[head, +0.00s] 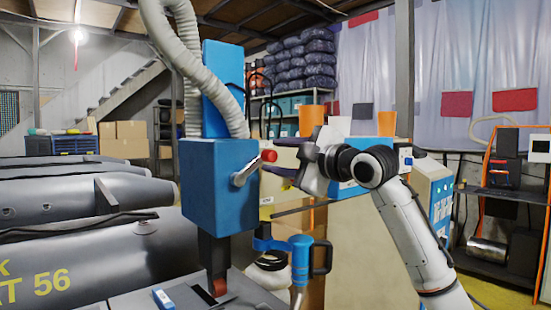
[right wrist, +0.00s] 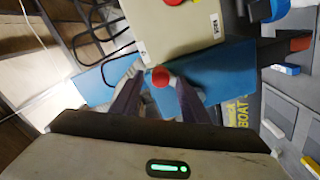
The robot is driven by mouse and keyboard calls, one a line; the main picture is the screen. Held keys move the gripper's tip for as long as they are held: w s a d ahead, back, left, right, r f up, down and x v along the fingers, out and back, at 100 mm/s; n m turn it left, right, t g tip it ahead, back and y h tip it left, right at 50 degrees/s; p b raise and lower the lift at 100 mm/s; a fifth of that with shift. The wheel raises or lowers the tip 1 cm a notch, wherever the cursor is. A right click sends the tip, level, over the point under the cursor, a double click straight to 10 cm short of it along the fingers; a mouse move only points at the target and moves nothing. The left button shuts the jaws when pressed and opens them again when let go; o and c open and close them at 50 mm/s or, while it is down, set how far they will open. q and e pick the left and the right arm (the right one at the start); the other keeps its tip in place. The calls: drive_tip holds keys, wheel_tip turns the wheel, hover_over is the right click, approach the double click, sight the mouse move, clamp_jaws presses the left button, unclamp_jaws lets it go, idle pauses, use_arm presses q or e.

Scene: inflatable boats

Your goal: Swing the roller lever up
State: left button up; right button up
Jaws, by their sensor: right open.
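The roller lever (head: 246,172) is a short silver arm with a red knob (head: 268,155) on its end. It sits on the front of the blue machine box (head: 215,195) and slants up to the right. My right gripper (head: 288,172) is just right of the knob, with its fingers pointing toward the machine. In the right wrist view, the red knob (right wrist: 161,77) shows between the two spread dark fingers of the gripper (right wrist: 160,92). The gripper is open; I cannot tell whether a finger touches the knob. My left gripper is in neither view.
Grey inflatable boat tubes (head: 80,245) lie at the left. A blue hand tool (head: 301,258) stands below the gripper. A ribbed hose (head: 220,75) loops over the machine. A beige cabinet (head: 430,195) and a shelf (head: 505,195) stand to the right.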

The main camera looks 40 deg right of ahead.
drive_tip(key=s+b, duration=0.2)
drive_tip(key=s, duration=0.7)
drive_tip(key=shift+s+b, duration=0.15)
drive_tip(key=shift+b, duration=0.2)
drive_tip(key=shift+d+f, duration=0.1)
